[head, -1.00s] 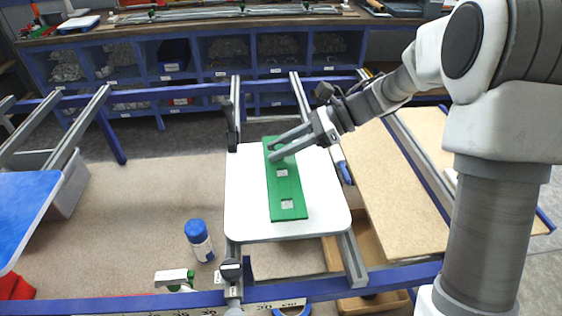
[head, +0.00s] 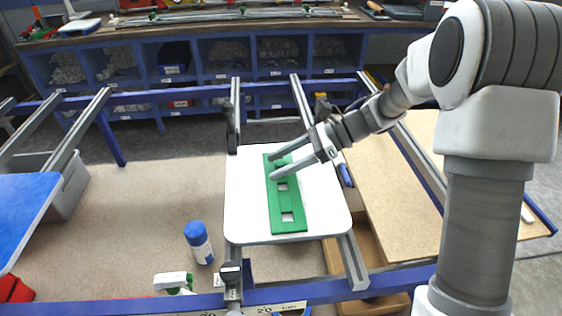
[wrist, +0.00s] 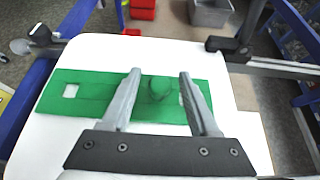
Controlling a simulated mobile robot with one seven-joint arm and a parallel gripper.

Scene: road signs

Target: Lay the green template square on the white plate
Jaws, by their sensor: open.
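The green template square (head: 287,207) is a long flat green strip with square cut-outs and a raised round knob. It lies on the white plate (head: 242,190), along the plate's middle in the head view. My gripper (head: 275,170) is open above the far half of the strip. In the wrist view the open fingers (wrist: 159,75) point over the green strip (wrist: 95,90), with the knob (wrist: 160,88) between them and nothing held. White plate (wrist: 40,145) shows around the strip. I cannot tell whether the fingers touch the strip.
A blue-capped bottle (head: 199,242) stands left of the plate. A clamp (head: 232,272) is on the rail at the plate's near left corner. A blue panel (head: 30,210) is at far left, and beige boards (head: 390,180) lie at right.

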